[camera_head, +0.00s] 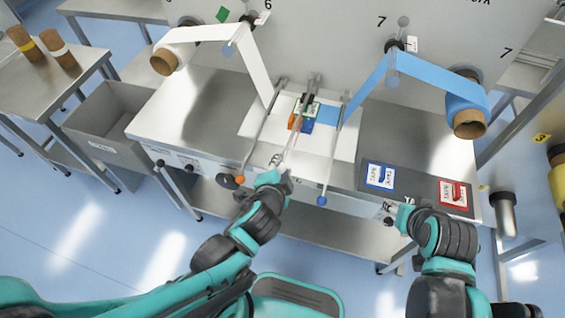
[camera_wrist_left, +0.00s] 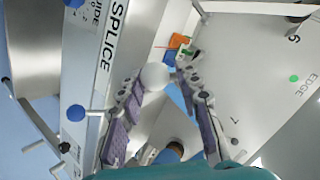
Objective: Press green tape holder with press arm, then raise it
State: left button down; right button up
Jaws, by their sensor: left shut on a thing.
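The green tape holder (camera_head: 306,107) sits at the back of the white splice table between the white and blue webs. Orange and blue parts lie just in front of it. The slim press arm (camera_head: 296,134) runs from above the holder toward me. My left gripper (camera_head: 279,163) is at its near end. In the left wrist view, the two fingers (camera_wrist_left: 163,80) are shut on a white ball knob (camera_wrist_left: 155,76). The green holder (camera_wrist_left: 187,52) shows beyond it, partly hidden. My right gripper (camera_head: 402,214) is low at the right, its fingers unclear.
Two rods with an orange knob (camera_head: 240,179) and a blue knob (camera_head: 322,200) flank the splice table. The white web (camera_head: 254,70) and blue web (camera_head: 366,87) slope down from rolls. Blue and red cards lie on the dark right panel (camera_head: 410,187).

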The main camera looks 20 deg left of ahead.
pick_arm(q)
notch_tip(320, 180, down, 7)
jog(key=b, duration=0.5)
jog(key=shift+s+r, duration=0.15)
jog(key=shift+s, duration=0.25)
jog(key=c, duration=2.2)
grip_release()
jog(key=shift+w+a+f, duration=0.4)
jog(key=shift+w+a, duration=0.05)
jog(key=shift+w, duration=0.15)
grip_shut()
jog(key=shift+d, duration=0.15)
jog(key=o, duration=0.9)
grip_release()
jog(key=shift+d, duration=0.15)
jog(key=shift+o, duration=0.4)
jog(key=shift+d+r, duration=0.1)
jog(key=shift+d, duration=0.05)
